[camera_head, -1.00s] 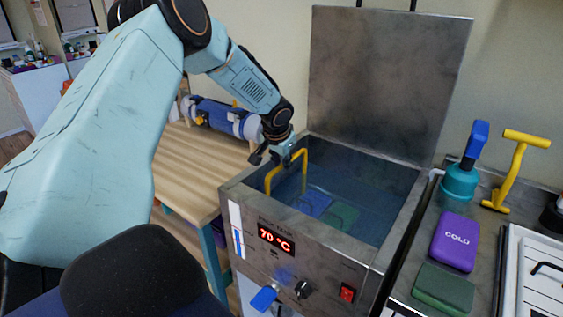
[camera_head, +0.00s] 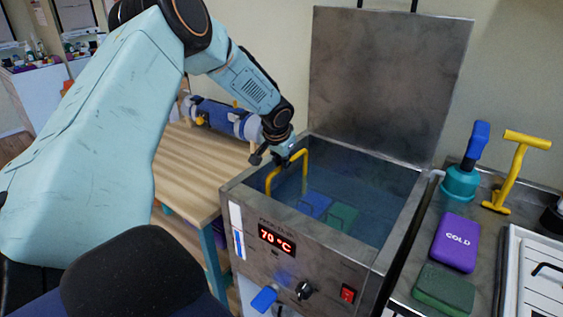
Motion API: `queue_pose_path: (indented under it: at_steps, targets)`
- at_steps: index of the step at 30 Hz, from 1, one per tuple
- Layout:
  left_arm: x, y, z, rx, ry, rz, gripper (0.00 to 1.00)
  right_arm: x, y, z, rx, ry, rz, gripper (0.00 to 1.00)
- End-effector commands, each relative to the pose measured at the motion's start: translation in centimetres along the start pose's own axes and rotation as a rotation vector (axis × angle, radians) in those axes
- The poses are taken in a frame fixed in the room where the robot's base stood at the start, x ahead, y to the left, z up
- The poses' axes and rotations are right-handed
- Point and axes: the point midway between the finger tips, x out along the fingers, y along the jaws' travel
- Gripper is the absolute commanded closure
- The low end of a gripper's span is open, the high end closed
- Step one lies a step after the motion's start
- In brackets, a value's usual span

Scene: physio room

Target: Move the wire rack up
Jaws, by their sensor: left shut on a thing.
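The wire rack shows by its yellow handle (camera_head: 305,170), which stands up at the left side of the water tank (camera_head: 372,258). The rest of the rack is under water and hard to make out. A blue pack (camera_head: 315,205) and a green pack (camera_head: 342,216) lie in the water beside the handle. My left gripper (camera_head: 287,158) is at the top bar of the yellow handle and shut on it. My right gripper is not in view.
The tank's lid (camera_head: 385,85) stands open at the back. A wooden table (camera_head: 195,165) stands left.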

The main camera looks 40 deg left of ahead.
Motion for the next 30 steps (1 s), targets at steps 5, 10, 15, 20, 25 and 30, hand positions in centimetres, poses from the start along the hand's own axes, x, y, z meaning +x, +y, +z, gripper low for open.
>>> queue_pose_path:
  at_steps: [5, 10, 15, 20, 25, 30]
  targets:
    - [-0.7, -0.1, -0.3, 0.0, 0.001, 0.0, 1.0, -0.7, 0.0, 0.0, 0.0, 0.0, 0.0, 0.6]
    - [-1.9, -0.5, -0.9, 0.0, 0.004, -0.001, 1.0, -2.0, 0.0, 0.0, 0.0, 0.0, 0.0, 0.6]
    - [-3.9, -0.9, -1.9, 0.0, 0.007, -0.002, 1.0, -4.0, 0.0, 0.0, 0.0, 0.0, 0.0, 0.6]
    - [-6.3, -1.4, -2.9, 0.0, 0.01, -0.002, 1.0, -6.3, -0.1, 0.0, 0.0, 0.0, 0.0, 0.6]
    - [-9.0, -2.0, -4.2, 0.0, 0.013, -0.003, 1.0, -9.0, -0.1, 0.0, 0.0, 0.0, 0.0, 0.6]
    - [-11.6, -2.6, -5.3, 0.0, 0.015, -0.003, 1.0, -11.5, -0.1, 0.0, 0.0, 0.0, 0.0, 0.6]
